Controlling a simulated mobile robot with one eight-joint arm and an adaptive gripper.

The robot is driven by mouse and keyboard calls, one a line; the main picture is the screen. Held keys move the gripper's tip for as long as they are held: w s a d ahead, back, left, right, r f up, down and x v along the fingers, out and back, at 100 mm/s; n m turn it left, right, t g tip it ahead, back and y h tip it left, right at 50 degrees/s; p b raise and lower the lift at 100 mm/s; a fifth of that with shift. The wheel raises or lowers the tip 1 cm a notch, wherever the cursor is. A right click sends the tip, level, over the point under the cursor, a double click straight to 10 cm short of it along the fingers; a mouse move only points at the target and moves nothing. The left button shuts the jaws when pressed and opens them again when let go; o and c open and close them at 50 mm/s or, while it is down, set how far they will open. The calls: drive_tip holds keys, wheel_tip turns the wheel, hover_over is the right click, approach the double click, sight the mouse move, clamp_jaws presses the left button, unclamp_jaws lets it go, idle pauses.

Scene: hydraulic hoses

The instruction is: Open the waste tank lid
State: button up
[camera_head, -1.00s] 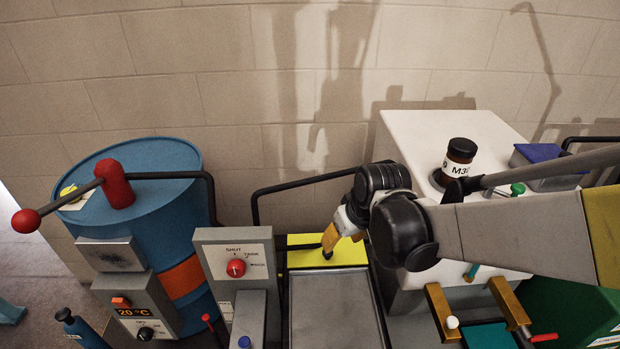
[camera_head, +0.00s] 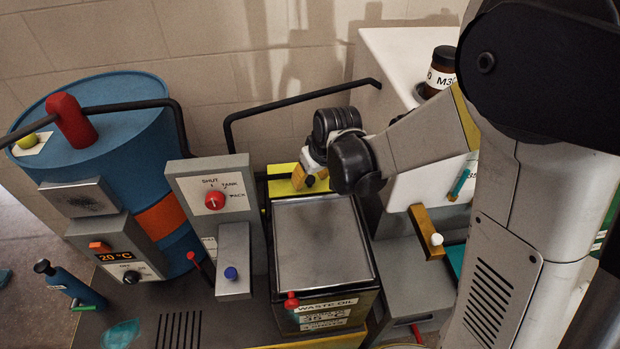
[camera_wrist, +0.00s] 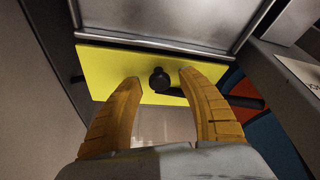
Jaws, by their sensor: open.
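The waste oil tank (camera_head: 325,310) stands in the middle of the head view, with its grey metal lid (camera_head: 318,242) lying flat on top. A yellow plate (camera_head: 283,187) sits behind the lid's back edge; it also shows in the wrist view (camera_wrist: 105,70). A black knob (camera_wrist: 159,80) with a black bar (camera_wrist: 235,100) stands by the yellow plate. My gripper (camera_head: 311,182) is at the back edge of the tank, over the yellow plate. In the wrist view my gripper (camera_wrist: 157,82) is open, its fingertips on either side of the knob. I cannot tell whether they touch it.
A valve panel with a red knob (camera_head: 215,200) and a blue drum (camera_head: 110,130) stand left. A black rail (camera_head: 300,98) runs behind my gripper. A white box (camera_head: 400,60) with a brown jar (camera_head: 440,72) stands right. A small red knob (camera_head: 291,300) is at the tank's front.

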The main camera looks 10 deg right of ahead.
drive_tip(key=shift+c, duration=0.5)
clamp_jaws()
